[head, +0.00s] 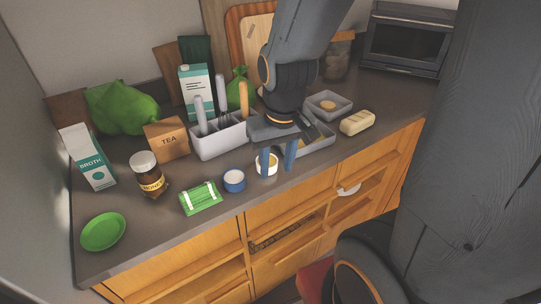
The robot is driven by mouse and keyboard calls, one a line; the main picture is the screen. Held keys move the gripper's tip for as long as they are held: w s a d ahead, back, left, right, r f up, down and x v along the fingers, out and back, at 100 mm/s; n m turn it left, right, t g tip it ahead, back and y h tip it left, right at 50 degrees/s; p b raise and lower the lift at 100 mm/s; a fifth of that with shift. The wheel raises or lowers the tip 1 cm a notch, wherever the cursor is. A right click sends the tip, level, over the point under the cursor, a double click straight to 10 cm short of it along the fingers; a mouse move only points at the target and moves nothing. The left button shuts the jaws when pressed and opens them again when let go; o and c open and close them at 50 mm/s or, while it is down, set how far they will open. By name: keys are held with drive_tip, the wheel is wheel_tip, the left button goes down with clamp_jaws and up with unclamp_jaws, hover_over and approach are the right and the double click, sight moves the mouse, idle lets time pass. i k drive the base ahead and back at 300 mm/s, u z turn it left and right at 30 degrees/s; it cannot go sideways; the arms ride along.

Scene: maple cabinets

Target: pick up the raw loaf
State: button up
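A pale loaf (357,123), which looks like the raw loaf, lies on the dark countertop at the right, near the front edge. My gripper (277,172) points down over the middle of the counter, to the left of the loaf and apart from it. Its two blue fingers are spread with a gap between them, and I see nothing held. A small bowl with yellow contents (266,168) shows behind and between the fingers, partly hidden.
A grey tray (322,143) lies between my gripper and the loaf, partly hidden by my arm. A smaller grey tray (341,109) holds a round piece. A utensil caddy (220,141), blue cup (234,181) and green packet (200,198) stand left. A toaster oven (406,43) stands behind right.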

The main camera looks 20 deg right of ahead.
sight(352, 125)
drive_tip(key=k, duration=0.5)
drive_tip(key=u, duration=2.75)
drive_tip(key=k, duration=1.45)
drive_tip(key=z, duration=1.95)
drive_tip(key=i, duration=1)
